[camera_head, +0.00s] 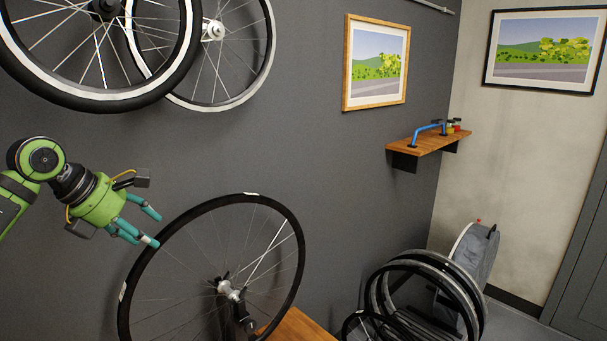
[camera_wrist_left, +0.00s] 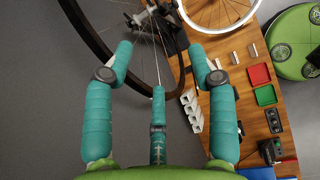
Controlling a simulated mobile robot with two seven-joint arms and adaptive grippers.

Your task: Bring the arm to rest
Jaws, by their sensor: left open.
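My left arm comes in from the left in the head view, with a green wrist and teal fingers. My left gripper (camera_head: 146,228) is open and empty, in the air just left of and above a black-rimmed wheel (camera_head: 283,207). In the left wrist view the three teal fingers of the left gripper (camera_wrist_left: 158,70) are spread apart with nothing between them. The wheel also shows beyond the fingers (camera_wrist_left: 95,42), and I cannot tell whether a finger touches it. My right gripper is in neither view.
A wooden bench (camera_wrist_left: 240,100) carries a red tray (camera_wrist_left: 259,75), a green tray (camera_wrist_left: 266,95) and several small white blocks (camera_wrist_left: 193,113). Wheels hang on the grey wall at upper left (camera_head: 120,98). A wooden shelf (camera_head: 430,143) and wheels (camera_head: 440,262) stand right. Grey floor lies left of the bench.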

